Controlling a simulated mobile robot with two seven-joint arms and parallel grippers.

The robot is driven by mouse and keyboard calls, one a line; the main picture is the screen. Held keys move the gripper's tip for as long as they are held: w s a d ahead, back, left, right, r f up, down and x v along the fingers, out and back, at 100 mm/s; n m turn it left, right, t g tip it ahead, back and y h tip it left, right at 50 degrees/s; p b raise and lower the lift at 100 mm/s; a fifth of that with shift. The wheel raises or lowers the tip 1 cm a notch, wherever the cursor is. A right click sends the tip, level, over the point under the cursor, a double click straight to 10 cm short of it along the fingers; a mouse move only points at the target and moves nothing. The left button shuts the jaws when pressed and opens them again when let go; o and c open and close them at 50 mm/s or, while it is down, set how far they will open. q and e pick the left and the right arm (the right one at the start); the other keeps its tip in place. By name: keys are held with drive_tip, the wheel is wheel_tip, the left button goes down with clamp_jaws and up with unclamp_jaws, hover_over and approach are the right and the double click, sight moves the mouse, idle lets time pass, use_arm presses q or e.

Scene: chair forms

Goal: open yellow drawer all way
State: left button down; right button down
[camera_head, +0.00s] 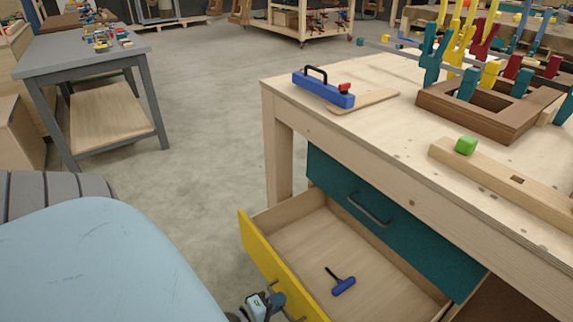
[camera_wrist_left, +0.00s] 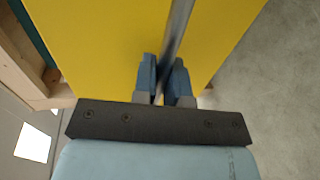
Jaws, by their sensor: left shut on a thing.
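The yellow drawer (camera_head: 262,250) is pulled well out from under the wooden workbench in the head view. Its bare wood inside shows, with a blue-handled tool (camera_head: 343,285) lying on the bottom. My left gripper (camera_head: 262,305) is at the drawer's front, at the bottom edge of the head view. In the left wrist view, the gripper's blue fingers (camera_wrist_left: 163,80) are shut on the grey bar handle (camera_wrist_left: 178,35) in front of the yellow drawer face (camera_wrist_left: 105,45). My right gripper is not in view.
A closed teal drawer (camera_head: 400,225) with a dark handle sits above the yellow one. A grey table (camera_head: 80,50) stands at far left. Open concrete floor lies between.

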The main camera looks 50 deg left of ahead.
use_arm(q)
drive_tip(key=shift+s, duration=0.25)
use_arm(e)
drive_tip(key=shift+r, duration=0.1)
use_arm(q)
drive_tip(key=c, duration=1.2)
unclamp_jaws()
